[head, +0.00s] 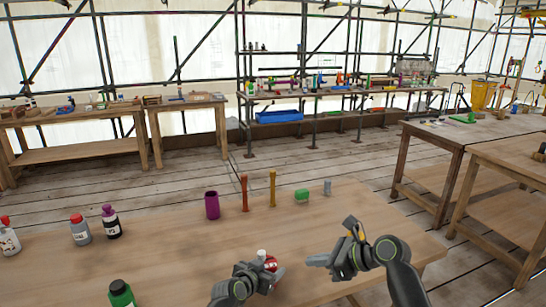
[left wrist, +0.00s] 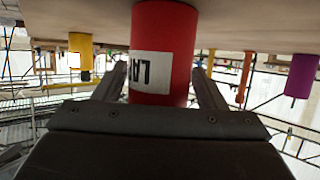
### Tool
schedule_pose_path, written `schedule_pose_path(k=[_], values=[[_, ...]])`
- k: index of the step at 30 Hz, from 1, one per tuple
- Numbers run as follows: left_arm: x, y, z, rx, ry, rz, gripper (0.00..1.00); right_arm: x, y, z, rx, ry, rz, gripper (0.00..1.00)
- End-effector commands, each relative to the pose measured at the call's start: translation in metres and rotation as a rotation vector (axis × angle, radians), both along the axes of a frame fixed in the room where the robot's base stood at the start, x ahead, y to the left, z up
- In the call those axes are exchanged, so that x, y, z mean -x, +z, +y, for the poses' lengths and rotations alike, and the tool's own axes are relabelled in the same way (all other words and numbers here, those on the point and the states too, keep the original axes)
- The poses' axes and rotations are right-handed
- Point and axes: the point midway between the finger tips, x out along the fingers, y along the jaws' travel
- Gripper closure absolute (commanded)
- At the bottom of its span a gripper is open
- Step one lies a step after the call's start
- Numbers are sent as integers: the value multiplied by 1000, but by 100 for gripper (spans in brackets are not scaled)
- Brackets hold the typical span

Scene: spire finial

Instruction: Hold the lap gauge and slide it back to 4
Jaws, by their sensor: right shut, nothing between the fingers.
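The lap gauge is a red cylinder (left wrist: 165,50) with a white label of dark letters, seen upright and close up in the left wrist view. In the head view, a small red piece with white (head: 271,263) shows at my left gripper (head: 264,272), partly hidden by it. The two fingers of the left gripper flank the red cylinder closely, one on each side. I cannot tell if both press on it. My right gripper (head: 310,261) is shut and empty over the table, right of the left one. No number scale can be made out.
The table's middle left is clear.

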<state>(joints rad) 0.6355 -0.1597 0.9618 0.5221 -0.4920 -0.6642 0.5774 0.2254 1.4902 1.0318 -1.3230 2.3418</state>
Motion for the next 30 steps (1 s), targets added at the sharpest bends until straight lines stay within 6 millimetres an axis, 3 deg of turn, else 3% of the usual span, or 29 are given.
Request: schedule_pose_path(k=[3, 16, 30], values=[[0, 0, 0, 0, 0, 0, 23, 0, 0, 0, 0, 0, 0, 100], [5, 2, 3, 2, -1, 0, 23, 0, 0, 0, 0, 0, 0, 100], [45, 21, 27, 1, 1, -1, 23, 0, 0, 0, 0, 0, 0, 100]])
